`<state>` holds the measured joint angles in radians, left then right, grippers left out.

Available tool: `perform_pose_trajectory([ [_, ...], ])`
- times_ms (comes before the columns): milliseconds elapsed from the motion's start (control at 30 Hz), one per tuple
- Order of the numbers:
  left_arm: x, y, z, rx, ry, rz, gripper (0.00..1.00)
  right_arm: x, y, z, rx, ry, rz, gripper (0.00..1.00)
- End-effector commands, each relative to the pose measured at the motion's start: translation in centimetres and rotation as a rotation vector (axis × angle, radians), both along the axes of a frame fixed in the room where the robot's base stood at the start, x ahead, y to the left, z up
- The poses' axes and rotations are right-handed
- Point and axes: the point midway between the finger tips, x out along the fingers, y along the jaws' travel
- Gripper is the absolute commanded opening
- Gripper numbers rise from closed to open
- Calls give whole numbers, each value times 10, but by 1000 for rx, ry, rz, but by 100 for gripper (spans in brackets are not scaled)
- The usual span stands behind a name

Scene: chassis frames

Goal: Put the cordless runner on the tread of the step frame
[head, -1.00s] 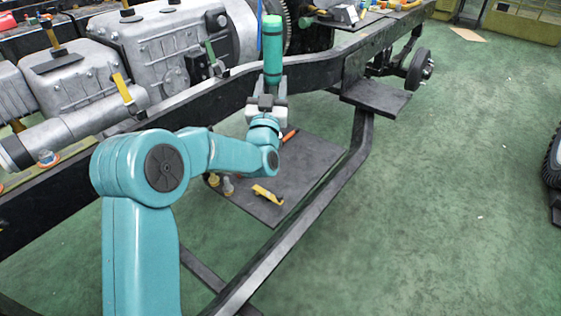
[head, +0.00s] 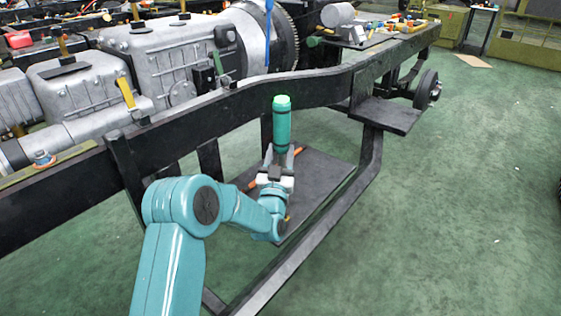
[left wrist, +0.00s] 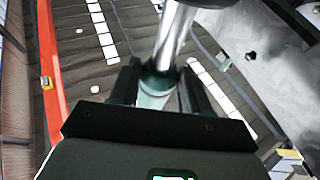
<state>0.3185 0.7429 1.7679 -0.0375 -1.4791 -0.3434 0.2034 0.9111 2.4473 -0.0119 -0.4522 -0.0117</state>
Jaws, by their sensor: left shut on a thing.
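The cordless runner, a teal cylinder (head: 282,126), stands nearly upright in my left gripper (head: 279,160). The gripper is shut on its lower end. In the left wrist view, the runner's shiny shaft and teal part (left wrist: 156,82) lie between the dark fingers. In the head view the runner overlaps the dark rail and the low plate behind it. The step frame (head: 362,184) is of black bars below the rail. It has a wide low plate (head: 325,172) and a small higher ledge (head: 388,115); I cannot tell which is the tread. My right gripper is out of view.
The long black chassis rail (head: 225,105) runs behind the gripper, with a grey engine and gearbox (head: 170,65) beyond it. An orange-handled tool (head: 259,182) lies on the low plate. A wheel hub (head: 428,90) is at right. The green floor at right is open.

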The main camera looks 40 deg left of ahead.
Motion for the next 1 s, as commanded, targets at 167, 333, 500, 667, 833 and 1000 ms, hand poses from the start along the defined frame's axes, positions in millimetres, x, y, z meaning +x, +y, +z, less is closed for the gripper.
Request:
perform_pose_trajectory([
  [167,0,0,-7,4,-8,1,0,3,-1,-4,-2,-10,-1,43],
  [333,0,0,-7,3,-7,1,0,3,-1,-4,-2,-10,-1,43],
  [500,0,0,-11,0,-1,0,72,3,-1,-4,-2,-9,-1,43],
  [667,0,0,-11,0,-1,0,72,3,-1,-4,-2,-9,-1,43],
  [833,-1,0,-9,1,-1,-1,72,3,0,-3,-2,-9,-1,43],
  [1000,-22,-11,-18,-1,5,-2,72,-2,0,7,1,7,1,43],
])
